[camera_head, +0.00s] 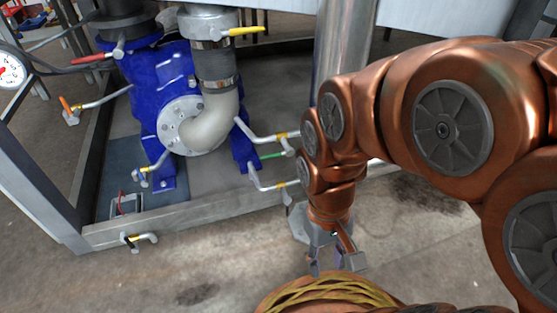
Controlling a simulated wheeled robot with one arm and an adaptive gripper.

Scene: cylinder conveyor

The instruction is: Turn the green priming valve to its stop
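The green priming valve (271,155) shows as a short, thin green handle at the right side of the blue pump, between two yellow-handled valves. Its right end runs close to my copper arm in the picture, and its valve body is hard to make out. My gripper (335,266) hangs at the end of the arm, in front of the frame's lower rail and below and right of the green handle. Its fingers appear spread, with nothing seen between them. It is apart from the green handle.
The blue pump (163,90) with its pale elbow pipe stands inside a grey metal frame (110,232). Yellow-handled valves (284,134) (282,185) flank the green one closely. Floor in front is clear.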

